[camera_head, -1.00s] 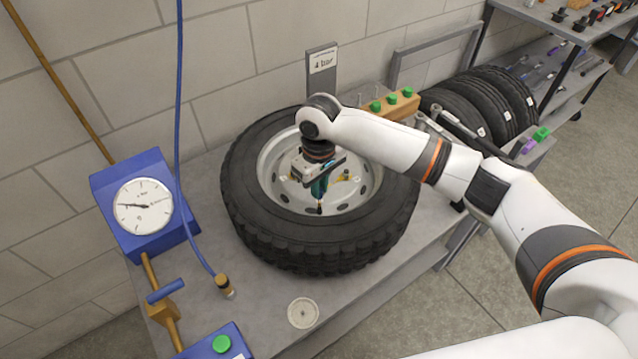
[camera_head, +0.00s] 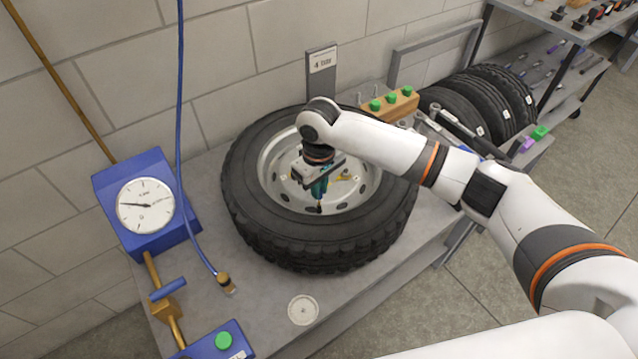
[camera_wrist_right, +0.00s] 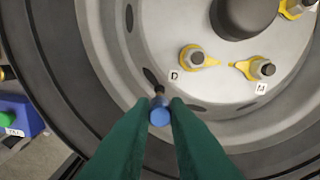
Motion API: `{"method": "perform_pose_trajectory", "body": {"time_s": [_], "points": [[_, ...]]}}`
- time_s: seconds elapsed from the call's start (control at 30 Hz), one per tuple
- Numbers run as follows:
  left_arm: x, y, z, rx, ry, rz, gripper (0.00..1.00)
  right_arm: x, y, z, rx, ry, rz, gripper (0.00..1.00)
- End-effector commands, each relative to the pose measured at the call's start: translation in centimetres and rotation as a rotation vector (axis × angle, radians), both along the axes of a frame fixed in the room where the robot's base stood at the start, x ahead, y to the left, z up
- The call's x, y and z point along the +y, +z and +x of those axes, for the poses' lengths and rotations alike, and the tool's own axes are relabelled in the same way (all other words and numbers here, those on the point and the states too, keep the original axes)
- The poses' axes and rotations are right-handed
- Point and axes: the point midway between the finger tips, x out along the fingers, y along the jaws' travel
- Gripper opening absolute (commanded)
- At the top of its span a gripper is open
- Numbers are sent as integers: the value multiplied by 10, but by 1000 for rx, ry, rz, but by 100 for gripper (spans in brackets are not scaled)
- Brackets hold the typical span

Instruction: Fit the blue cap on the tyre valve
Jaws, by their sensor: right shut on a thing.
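The tyre (camera_head: 375,225) lies flat on the grey bench with its light grey rim (camera_head: 275,165) facing up. My right gripper (camera_head: 319,205) is over the near part of the rim, pointing down. In the right wrist view its green fingers are shut on the blue cap (camera_wrist_right: 159,117), which shows between the fingertips. The tyre valve (camera_wrist_right: 159,91) is a dark stem with a brassy part just beyond the cap, in line with it. I cannot tell whether cap and valve touch. My left gripper is not in view.
A blue gauge box (camera_head: 145,205) and an air hose with a brass end (camera_head: 226,284) are at the left. A round pale disc (camera_head: 303,310) lies on the bench (camera_head: 260,300). A wooden block with green caps (camera_head: 392,105) and spare tyres (camera_head: 490,100) are behind at right.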

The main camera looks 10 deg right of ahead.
Motion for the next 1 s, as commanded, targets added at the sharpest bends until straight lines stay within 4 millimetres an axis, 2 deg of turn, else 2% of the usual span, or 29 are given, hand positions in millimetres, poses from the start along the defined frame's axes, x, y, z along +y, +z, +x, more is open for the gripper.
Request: {"method": "perform_pose_trajectory", "body": {"time_s": [0.7,1.0], "points": [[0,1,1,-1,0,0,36,0,-25,0,2,0,1,0],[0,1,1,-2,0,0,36,0,-27,0,0,0,1,0]]}}
